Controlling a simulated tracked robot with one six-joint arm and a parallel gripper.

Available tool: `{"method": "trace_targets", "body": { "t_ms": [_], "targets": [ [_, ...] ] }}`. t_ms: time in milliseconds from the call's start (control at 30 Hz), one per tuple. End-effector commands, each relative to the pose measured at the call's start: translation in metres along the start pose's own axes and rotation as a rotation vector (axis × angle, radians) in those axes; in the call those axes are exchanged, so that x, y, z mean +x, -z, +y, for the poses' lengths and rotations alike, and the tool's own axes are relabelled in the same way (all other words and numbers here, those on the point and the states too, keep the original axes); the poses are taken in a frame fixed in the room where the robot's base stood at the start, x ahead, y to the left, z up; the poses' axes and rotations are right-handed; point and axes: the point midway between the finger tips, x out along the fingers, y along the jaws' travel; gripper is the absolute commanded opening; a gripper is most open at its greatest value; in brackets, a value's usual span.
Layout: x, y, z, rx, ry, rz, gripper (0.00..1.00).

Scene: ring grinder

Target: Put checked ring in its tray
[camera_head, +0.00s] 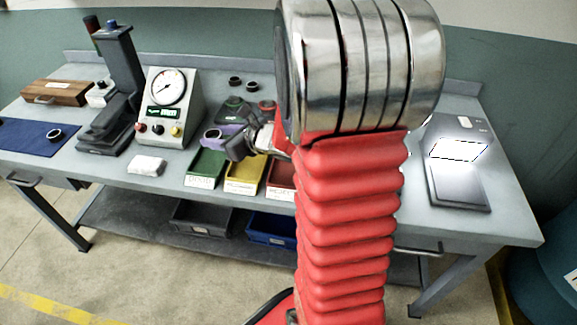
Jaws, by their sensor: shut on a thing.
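My gripper (234,148) is above the back of the sorting trays, its dark fingers pointing left. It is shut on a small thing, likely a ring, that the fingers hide. A dark ring (212,134) shows just left of the fingers, by a purple block; I cannot tell whether it touches them. The green tray (203,182), yellow tray (241,187) and red tray (279,193) stand side by side at the bench's front edge, with labels too small to read surely. The green tray looks empty; my arm partly covers the red one.
A dial gauge (168,95) and a black stand (112,85) are left of the trays. Two dark rings (243,84) lie behind. A white block (147,165) is in front of the gauge. A dark panel (457,170) lies right.

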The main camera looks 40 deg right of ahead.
Motion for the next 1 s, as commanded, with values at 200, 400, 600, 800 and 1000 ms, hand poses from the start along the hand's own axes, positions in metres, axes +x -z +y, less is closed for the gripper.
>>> {"method": "trace_targets", "body": {
  "t_ms": [200, 400, 600, 800, 1000],
  "targets": [
    [-0.035, 0.006, -0.053, 0.01, 0.026, -0.001, 0.11],
    [-0.072, 0.017, -0.093, 0.017, 0.044, 0.0, 0.11],
    [-0.113, 0.032, -0.128, 0.025, 0.061, 0.0, 0.11],
    [-0.147, 0.046, -0.149, 0.031, 0.073, 0.0, 0.11],
    [-0.157, 0.05, -0.155, 0.032, 0.075, -0.001, 0.11]
  ]
}}
